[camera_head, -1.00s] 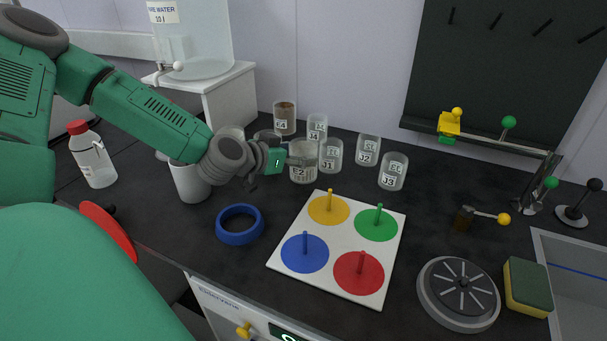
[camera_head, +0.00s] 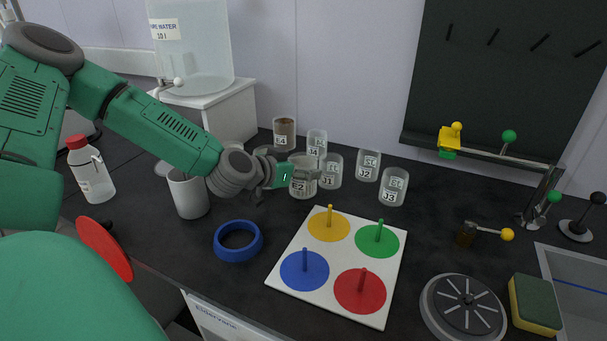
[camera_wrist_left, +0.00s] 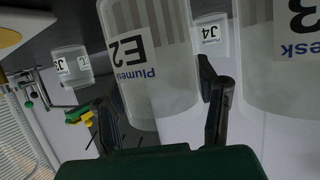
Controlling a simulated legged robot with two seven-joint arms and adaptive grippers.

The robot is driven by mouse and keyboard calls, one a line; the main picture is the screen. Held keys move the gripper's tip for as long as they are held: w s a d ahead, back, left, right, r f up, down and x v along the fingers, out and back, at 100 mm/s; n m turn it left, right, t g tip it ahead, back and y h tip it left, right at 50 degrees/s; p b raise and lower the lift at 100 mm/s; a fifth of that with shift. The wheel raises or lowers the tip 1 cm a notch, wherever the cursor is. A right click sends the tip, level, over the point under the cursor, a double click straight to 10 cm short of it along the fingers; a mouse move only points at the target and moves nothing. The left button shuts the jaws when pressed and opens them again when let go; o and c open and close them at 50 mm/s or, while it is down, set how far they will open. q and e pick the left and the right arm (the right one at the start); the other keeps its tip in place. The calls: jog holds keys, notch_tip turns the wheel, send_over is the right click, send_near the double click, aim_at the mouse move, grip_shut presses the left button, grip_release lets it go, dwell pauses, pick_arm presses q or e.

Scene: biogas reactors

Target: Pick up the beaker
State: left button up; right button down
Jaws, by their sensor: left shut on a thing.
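The beaker labelled E2 (camera_head: 300,189) is a clear glass with pale contents and stands upright on the dark bench. My left gripper (camera_head: 304,174) reaches it from the left and is shut on its upper part. In the left wrist view the E2 beaker (camera_wrist_left: 150,60) appears upside down between the two dark fingers of the left gripper (camera_wrist_left: 162,112). Its far side is hidden. My right gripper is not in view.
Beakers J1 (camera_head: 331,172), J2 (camera_head: 367,166), J3 (camera_head: 393,188), J4 (camera_head: 317,145) and E4 (camera_head: 284,134) crowd nearby. A pegboard (camera_head: 290,268), blue ring (camera_head: 238,241) and large cup (camera_head: 188,195) stand nearer.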

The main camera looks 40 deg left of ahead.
pick_arm(q)
notch_tip(320, 180, up, 22)
jog(key=p, duration=1.4)
jog(key=shift+f, duration=0.15)
